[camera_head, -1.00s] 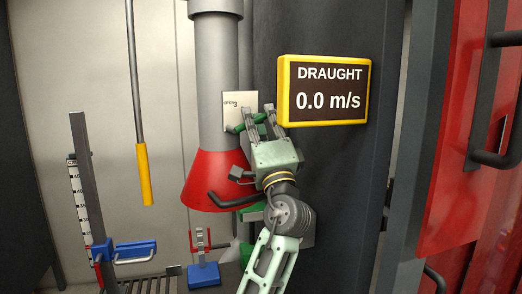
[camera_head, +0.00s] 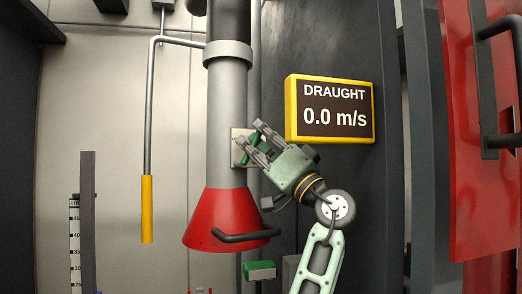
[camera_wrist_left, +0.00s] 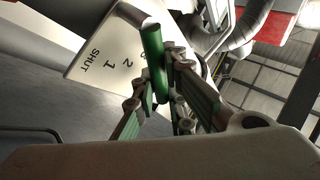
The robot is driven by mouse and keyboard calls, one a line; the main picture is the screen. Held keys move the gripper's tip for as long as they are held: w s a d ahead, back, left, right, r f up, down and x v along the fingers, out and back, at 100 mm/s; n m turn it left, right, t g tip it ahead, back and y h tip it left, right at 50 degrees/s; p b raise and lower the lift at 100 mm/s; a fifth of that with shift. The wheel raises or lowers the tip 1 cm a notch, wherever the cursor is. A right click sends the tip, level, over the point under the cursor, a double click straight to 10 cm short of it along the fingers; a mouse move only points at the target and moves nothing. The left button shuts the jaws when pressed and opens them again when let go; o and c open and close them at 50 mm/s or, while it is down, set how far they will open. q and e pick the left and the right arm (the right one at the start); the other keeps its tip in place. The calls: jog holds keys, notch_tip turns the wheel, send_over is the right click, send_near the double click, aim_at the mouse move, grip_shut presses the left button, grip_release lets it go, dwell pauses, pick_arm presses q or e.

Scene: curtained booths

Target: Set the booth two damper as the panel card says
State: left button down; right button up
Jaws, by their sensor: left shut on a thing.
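The damper's green handle (camera_head: 255,146) sits in front of a pale scale plate (camera_head: 237,153) on the grey duct. My left gripper (camera_head: 249,136) has its fingers around the handle and is shut on it. In the left wrist view the green handle (camera_wrist_left: 154,62) lies between the fingers. The plate (camera_wrist_left: 105,66) there reads SHUT, 1 and 2; the handle and fingers cover the rest. I cannot tell which mark the handle points at. The yellow-framed draught display (camera_head: 334,109) reads 0.0 m/s. No panel card is legible. My right gripper is not in view.
A red hood (camera_head: 222,217) with a dark bar handle (camera_head: 240,238) is below the duct. A yellow-gripped pull rod (camera_head: 147,208) hangs at left, beside an upright scale (camera_head: 75,240). A red door (camera_head: 480,150) stands at right.

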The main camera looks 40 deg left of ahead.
pick_arm(q)
jog(key=shift+s+a+r+n+g, duration=0.1)
jog(key=shift+s+n+g, duration=0.05)
jog(key=shift+n+g, duration=0.35)
jog(key=shift+s+a+r+n+g, duration=0.15)
jog(key=shift+n+g, duration=0.25)
jog(key=shift+n, duration=0.2)
jog(key=shift+g, duration=0.3)
jog(key=c, duration=2)
grip_release()
jog(key=shift+c, duration=0.2)
jog(key=shift+f+t, duration=0.15)
jog(key=shift+t, duration=0.35)
